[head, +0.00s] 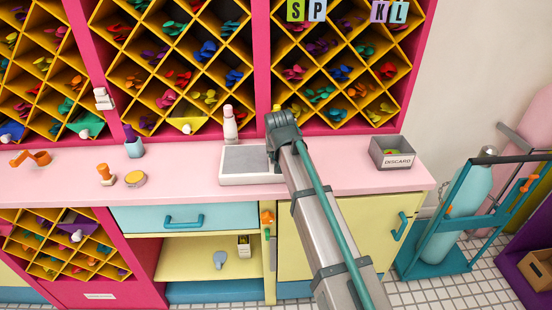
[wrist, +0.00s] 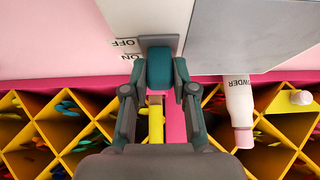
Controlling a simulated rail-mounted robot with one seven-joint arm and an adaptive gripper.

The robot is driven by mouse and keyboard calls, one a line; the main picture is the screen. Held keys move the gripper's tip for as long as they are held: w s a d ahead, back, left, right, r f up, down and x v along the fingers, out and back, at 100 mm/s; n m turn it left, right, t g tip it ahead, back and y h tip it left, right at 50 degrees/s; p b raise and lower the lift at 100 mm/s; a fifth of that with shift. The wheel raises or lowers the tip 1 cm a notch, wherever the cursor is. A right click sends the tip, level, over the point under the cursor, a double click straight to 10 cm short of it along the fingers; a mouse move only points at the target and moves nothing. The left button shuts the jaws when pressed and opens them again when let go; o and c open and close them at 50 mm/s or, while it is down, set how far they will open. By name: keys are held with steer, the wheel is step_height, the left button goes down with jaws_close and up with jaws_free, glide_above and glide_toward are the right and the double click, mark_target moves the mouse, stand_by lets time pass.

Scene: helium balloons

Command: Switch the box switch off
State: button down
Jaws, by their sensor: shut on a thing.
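The white switch box (head: 240,180) with a grey top panel sits on the pink counter, left of my arm. The wrist view shows part of the box (wrist: 120,15) with OFF and ON labels, upside down there. A teal switch lever (wrist: 159,62) stands on a grey plate beside the labels, its visible block nearer the ON side. My gripper (wrist: 160,78) is shut on the lever, one finger on each side. In the head view my gripper (head: 276,142) covers the box's right end and hides the lever.
A powder bottle (head: 230,125) stands behind the box, close to my gripper; it also shows in the wrist view (wrist: 239,105). A grey discard bin (head: 391,152) is at the counter's right. Diamond shelves (head: 265,65) rise behind. The counter between box and bin is partly clear.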

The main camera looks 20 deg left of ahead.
steer(key=shift+s+d+f+t+b, duration=0.15)
steer(key=shift+s+t+b, duration=0.05)
steer(key=shift+t+b, duration=0.45)
steer(key=shift+y, duration=0.3)
steer(key=c, duration=0.9)
jaws_free()
steer(key=v, duration=1.2)
